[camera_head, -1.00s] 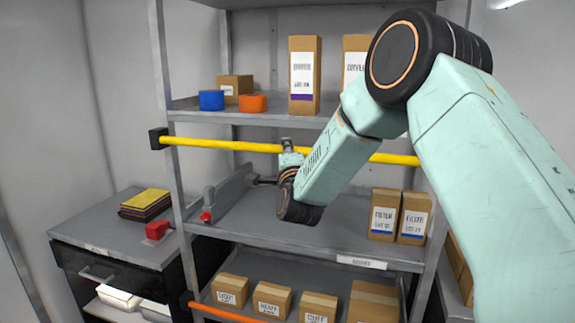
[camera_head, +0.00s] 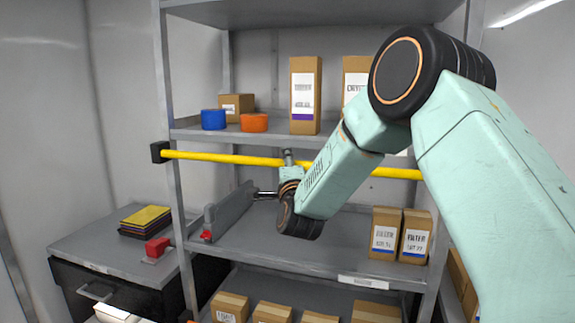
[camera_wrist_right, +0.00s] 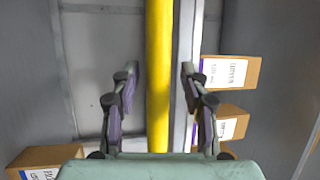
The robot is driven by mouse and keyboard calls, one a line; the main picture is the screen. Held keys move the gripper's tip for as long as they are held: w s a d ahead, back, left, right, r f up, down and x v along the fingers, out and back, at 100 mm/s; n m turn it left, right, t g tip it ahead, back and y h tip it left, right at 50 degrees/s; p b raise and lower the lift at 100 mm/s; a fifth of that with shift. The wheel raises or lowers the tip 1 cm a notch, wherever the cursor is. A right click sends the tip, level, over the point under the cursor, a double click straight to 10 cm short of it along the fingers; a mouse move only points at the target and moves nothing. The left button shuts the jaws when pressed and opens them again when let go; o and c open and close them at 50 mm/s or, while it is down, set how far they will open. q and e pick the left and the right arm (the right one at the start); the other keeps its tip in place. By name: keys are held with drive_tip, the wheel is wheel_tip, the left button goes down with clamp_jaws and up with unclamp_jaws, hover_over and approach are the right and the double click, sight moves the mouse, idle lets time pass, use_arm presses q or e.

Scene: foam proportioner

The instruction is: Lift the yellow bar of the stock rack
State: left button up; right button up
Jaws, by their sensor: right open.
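The yellow bar (camera_head: 225,158) runs across the front of the grey stock rack (camera_head: 172,105), between the upper and middle shelves, with a black bracket (camera_head: 159,152) at its left end. My right arm reaches in from the right. In the head view its wrist is in front of the bar and hides part of it; the fingers are mostly hidden there. In the right wrist view the yellow bar (camera_wrist_right: 158,80) runs lengthwise between the two fingers of my right gripper (camera_wrist_right: 158,85). The fingers are apart, with gaps on both sides of the bar. My left gripper is not in view.
The upper shelf holds a blue roll (camera_head: 213,119), an orange roll (camera_head: 254,123) and cartons (camera_head: 305,95). Filter boxes (camera_head: 385,234) stand on the middle shelf. A grey device with a red part (camera_head: 228,212) sits at its left. A cabinet (camera_head: 105,245) stands left of the rack.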

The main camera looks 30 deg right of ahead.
drive_tip(key=shift+f, duration=0.1)
drive_tip(key=shift+s+a, duration=0.1)
drive_tip(key=shift+s, duration=0.2)
drive_tip(key=v, duration=1.1)
drive_tip(key=shift+s, duration=0.2)
drive_tip(key=shift+a, duration=0.1)
